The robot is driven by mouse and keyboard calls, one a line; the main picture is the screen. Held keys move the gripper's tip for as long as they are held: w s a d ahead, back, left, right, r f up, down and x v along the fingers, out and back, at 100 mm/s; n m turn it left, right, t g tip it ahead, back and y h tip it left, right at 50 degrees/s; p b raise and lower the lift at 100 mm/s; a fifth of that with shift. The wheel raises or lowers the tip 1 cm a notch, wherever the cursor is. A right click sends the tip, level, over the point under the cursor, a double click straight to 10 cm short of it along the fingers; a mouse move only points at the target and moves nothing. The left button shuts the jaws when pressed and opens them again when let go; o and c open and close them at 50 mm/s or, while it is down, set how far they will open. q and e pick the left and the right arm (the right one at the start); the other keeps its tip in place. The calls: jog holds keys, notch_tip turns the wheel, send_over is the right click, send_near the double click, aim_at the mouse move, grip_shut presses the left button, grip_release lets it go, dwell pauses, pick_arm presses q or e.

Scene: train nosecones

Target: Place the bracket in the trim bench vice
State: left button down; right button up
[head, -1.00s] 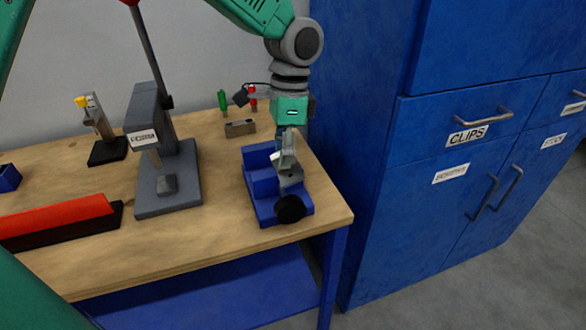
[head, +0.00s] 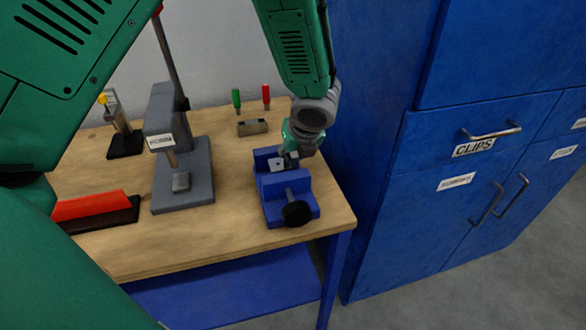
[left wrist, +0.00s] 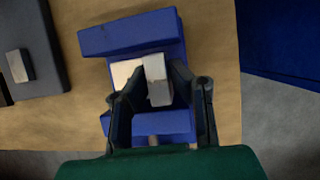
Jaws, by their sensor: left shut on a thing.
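The blue trim bench vice (head: 300,207) stands near the right front corner of the bench, its black handle knob facing the front. The bracket (head: 274,164), a small light-grey angled piece, is at the gap between the vice jaws. My left gripper (head: 290,157) is shut on the bracket from above and behind. In the left wrist view the bracket (left wrist: 158,80) sits between the fingertips (left wrist: 158,88), with the vice's jaw blocks (left wrist: 130,36) above and below it in the picture. Whether it touches the vice floor cannot be told. My right gripper is not seen.
A grey press (head: 185,195) stands left of the vice. A small metal block (head: 252,127) and green and red tools (head: 266,95) are behind it. A red bar (head: 92,207) lies at the left. A blue cabinet (head: 400,200) stands close on the right.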

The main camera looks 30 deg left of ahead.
aim_at(290, 166)
pick_arm(q)
jog(key=f, duration=0.2)
jog(key=a+f, duration=0.1)
jog(key=f, duration=0.1)
jog(key=shift+a+f+b, duration=0.2)
jog(key=shift+b, duration=0.15)
jog(key=shift+d+r, duration=0.1)
jog(key=shift+d, duration=0.3)
jog(key=c, duration=1.5)
grip_release()
jog(key=shift+d, duration=0.15)
jog(key=shift+o, duration=0.2)
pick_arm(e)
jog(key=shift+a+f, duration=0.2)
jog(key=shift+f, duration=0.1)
pick_arm(q)
jog(key=shift+a, duration=0.2)
